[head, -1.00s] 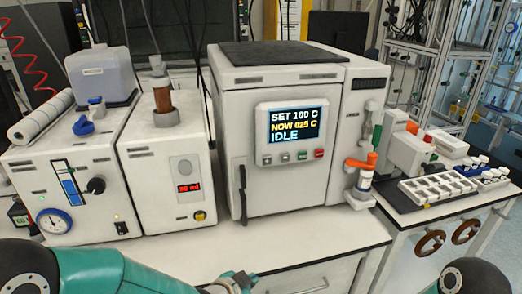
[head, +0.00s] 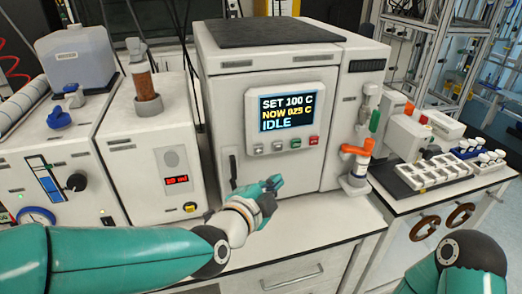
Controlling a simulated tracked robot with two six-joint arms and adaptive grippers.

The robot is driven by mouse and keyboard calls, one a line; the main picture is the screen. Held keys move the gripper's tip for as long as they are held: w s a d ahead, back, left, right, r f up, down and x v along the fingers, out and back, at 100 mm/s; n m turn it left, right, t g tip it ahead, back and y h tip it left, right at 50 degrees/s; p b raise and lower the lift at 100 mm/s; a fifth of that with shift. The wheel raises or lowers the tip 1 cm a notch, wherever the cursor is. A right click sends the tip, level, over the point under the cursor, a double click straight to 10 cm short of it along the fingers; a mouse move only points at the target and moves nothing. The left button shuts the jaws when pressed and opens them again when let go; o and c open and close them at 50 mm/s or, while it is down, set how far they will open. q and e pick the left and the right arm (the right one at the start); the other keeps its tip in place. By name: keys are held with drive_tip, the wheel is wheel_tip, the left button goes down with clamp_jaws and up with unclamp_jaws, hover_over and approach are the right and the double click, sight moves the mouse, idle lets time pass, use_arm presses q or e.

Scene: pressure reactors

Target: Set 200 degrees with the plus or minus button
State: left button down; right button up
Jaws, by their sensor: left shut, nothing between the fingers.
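The reactor (head: 334,70) is a white box with a dark top. Its display (head: 288,111) reads SET 100 C, NOW 025 C and IDLE. Under the display is a row of small buttons: pale ones (head: 278,147) at the left and middle, a green one (head: 296,143) and a red one (head: 313,140) at the right. The symbols on the buttons are too small to read. My left gripper (head: 276,182) is shut and empty, in front of the reactor's lower door and below the buttons, apart from them. My right gripper is out of view; only my right arm shows at the lower right.
A pump unit with a red readout (head: 177,180) stands left of the reactor. A valve with an orange handle (head: 357,149) stands close at its right. A white vial rack (head: 432,172) is on the right bench. The bench front (head: 330,222) is clear.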

sight(258, 150)
use_arm(q)
drive_tip(key=w+a+b, duration=0.2)
drive_tip(key=w, duration=0.6)
drive_tip(key=shift+a+b, duration=0.35)
drive_tip(key=shift+a, duration=0.05)
drive_tip(key=shift+w, duration=0.25)
idle(1.0)
drive_tip(key=shift+w+a, duration=0.1)
drive_tip(key=shift+w, duration=0.05)
drive_tip(key=shift+w+a+b, duration=0.1)
drive_tip(key=shift+w+b, duration=0.2)
drive_tip(key=shift+w, duration=0.05)
idle(0.6)
drive_tip(key=shift+r, duration=0.1)
drive_tip(key=shift+s+d+p, duration=0.2)
drive_tip(key=shift+s+p, duration=0.15)
drive_tip(key=shift+s, duration=0.4)
drive_tip(key=shift+s, duration=0.1)
